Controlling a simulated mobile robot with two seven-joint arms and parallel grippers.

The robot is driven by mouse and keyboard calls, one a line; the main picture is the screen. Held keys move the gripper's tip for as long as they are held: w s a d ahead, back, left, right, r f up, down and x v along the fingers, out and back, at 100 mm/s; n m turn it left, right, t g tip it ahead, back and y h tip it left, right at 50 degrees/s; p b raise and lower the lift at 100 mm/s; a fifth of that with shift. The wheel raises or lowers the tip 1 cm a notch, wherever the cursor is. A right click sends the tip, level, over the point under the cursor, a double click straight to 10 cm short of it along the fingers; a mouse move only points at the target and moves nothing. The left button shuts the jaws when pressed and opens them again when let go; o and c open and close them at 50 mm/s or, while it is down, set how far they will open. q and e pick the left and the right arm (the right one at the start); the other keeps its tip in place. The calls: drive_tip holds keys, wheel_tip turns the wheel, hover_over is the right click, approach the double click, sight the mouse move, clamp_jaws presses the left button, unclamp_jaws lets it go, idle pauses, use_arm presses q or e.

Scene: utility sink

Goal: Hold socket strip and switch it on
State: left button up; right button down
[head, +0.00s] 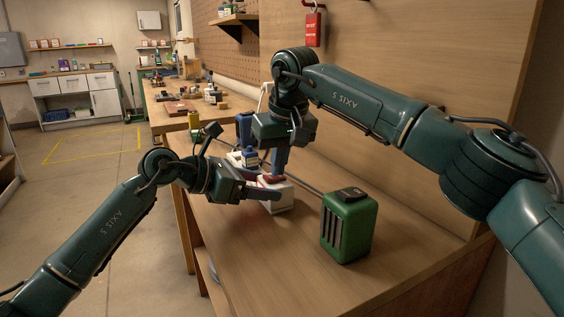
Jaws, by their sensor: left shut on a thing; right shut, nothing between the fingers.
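The white socket strip (284,204) lies on the wooden bench, running away from me, with a red switch (271,178) at its near end. Blue and white plugs (245,158) stand on it farther back. My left gripper (272,192) comes from the left and is shut on the strip near the switch. My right gripper (279,173) points down from above, shut and empty, its tips close to the red switch. I cannot tell whether they touch it. Part of the strip is hidden behind the grippers.
A green box with dark slots (348,226) stands on the bench right of the strip. A cable (306,187) runs behind it. A wooden panel rises along the bench's back, with a red tag (313,27) hanging there. The bench front is clear.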

drive_tip(key=shift+s+a+r, duration=0.1)
drive_tip(key=shift+s+a, duration=0.05)
drive_tip(key=shift+a, duration=0.2)
drive_tip(key=shift+r, duration=0.1)
drive_tip(key=shift+r, duration=0.3)
drive_tip(key=w+d+v, duration=0.1)
drive_tip(key=v, duration=1.2)
drive_tip(key=shift+w+d, duration=0.3)
drive_tip(key=shift+d, duration=0.05)
use_arm(q)
drive_tip(key=o, duration=1.4)
drive_tip(key=shift+c, duration=0.2)
